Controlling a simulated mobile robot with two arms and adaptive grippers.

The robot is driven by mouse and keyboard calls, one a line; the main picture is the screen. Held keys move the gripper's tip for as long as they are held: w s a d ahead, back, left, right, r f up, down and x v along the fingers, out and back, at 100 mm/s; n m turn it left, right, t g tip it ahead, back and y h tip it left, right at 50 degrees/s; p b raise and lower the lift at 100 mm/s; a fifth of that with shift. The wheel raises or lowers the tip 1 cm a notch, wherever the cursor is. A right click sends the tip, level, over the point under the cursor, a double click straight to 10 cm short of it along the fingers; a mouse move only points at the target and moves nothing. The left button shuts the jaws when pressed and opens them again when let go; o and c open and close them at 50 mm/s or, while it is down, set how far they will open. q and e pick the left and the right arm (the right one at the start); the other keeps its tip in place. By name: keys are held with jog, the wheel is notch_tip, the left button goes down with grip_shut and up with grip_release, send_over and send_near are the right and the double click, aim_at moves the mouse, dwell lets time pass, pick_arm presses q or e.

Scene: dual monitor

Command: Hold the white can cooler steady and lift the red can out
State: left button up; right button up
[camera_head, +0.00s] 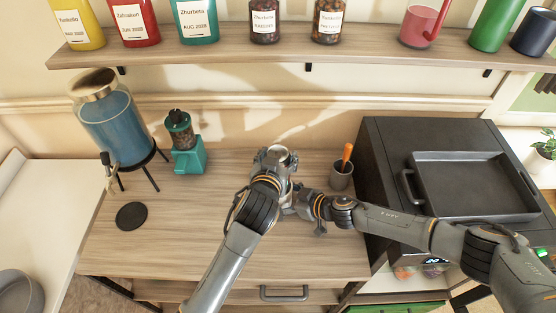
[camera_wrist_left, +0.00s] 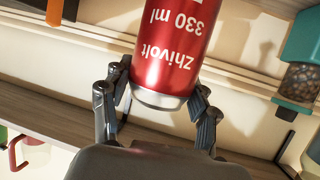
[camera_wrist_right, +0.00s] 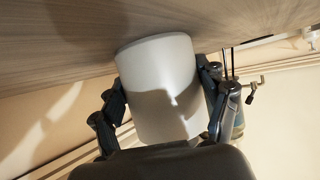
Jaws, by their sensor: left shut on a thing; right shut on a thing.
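The red can (camera_wrist_left: 170,55), labelled "Zhivolt 330 ml", is between the fingers of my left gripper (camera_head: 275,160), which is shut on it near its silver-rimmed end. In the left wrist view its far end runs out of the picture. The white can cooler (camera_wrist_right: 160,88) is between the fingers of my right gripper (camera_head: 292,202), which is shut around its side just above the table. In the head view my grippers largely hide the cooler and can. The can's lower end and its exact relation to the cooler's mouth are hidden.
A grey cup (camera_head: 341,176) with an orange-handled item stands right of the grippers. The black appliance (camera_head: 378,140) is farther right. A teal grinder (camera_head: 188,155), blue dispenser (camera_head: 112,130) and black coaster (camera_head: 131,216) are left. The front table area is clear.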

jog(key=o, duration=0.9)
jog(key=v, duration=1.2)
jog(key=shift+s+f, duration=0.1)
jog(key=shift+s, duration=0.05)
